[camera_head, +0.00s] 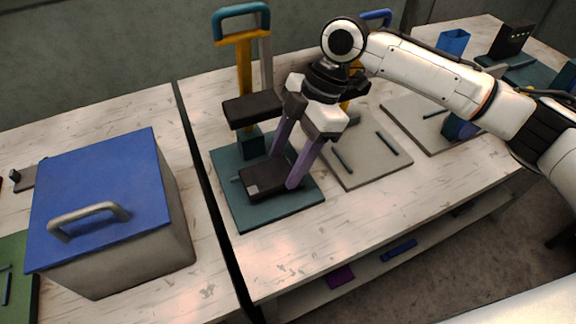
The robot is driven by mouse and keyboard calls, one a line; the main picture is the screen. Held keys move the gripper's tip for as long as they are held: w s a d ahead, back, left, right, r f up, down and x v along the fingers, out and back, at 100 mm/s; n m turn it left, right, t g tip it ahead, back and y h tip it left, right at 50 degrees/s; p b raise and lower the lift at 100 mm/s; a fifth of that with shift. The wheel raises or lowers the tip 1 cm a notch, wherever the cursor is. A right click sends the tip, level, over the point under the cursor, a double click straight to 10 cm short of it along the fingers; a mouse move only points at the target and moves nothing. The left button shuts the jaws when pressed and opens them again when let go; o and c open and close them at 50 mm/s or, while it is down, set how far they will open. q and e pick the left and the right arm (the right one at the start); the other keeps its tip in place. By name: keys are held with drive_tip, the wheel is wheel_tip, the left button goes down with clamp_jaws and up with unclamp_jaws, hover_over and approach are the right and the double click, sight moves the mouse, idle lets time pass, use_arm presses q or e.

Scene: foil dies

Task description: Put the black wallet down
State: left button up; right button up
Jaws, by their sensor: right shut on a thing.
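The black wallet (262,180) is a flat dark block with a small grey patch at its left front corner. It lies low over the teal base plate (245,215) of a hand press; I cannot tell if it touches the plate. My right gripper (285,172) reaches down from above with two purple fingers, shut on the right part of the wallet. The press's black upper block (252,109) is above and behind the wallet, on a yellow column (244,75) with a teal handle (241,15). My left gripper is not in view.
A grey box with a blue lid (100,185) stands on the left table. A dark gap separates the tables. A grey plate (365,150) with thin bars lies to the right, and another plate (415,120) beyond it. The bench front (340,225) is clear.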

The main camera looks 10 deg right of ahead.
wheel_tip(320, 180, down, 3)
drive_tip(key=shift+r+b, duration=0.1)
drive_tip(key=shift+b, duration=0.25)
drive_tip(key=o, duration=1.2)
drive_tip(key=shift+d, duration=0.1)
drive_tip(key=shift+c, duration=0.2)
drive_tip(key=v, duration=1.2)
drive_tip(key=shift+b, duration=0.4)
